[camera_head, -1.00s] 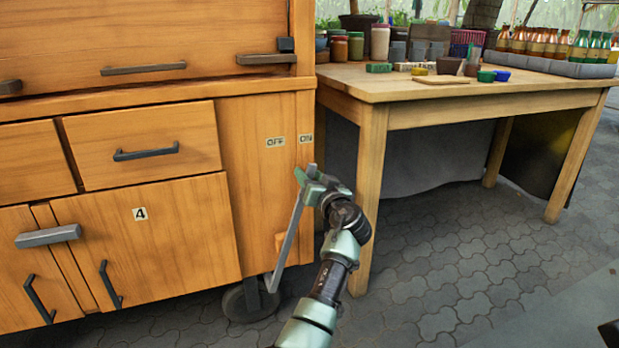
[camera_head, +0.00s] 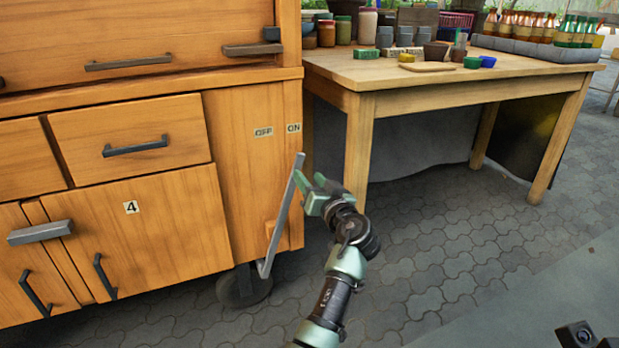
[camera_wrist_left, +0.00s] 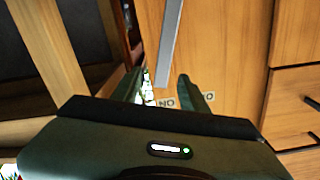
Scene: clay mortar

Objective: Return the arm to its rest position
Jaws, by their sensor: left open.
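My left arm (camera_head: 334,295) reaches up from the bottom of the head view. Its green gripper (camera_head: 309,183) is open and empty, just right of a long grey lever (camera_head: 282,213) on the wooden cabinet's side. The lever leans with its upper end to the right, close to the "ON" label. A gap shows between the lever and most of the gripper; contact at the fingertips is hard to judge. In the left wrist view the two fingers (camera_wrist_left: 164,88) are spread, with the lever (camera_wrist_left: 170,45) beyond them.
The wooden cabinet (camera_head: 245,185) with drawers and doors fills the left. A wooden table (camera_head: 440,78) with jars, bottles and small blocks stands behind my gripper to the right. Its front leg (camera_head: 358,150) is near the gripper. Paved floor (camera_head: 430,250) is open on the right.

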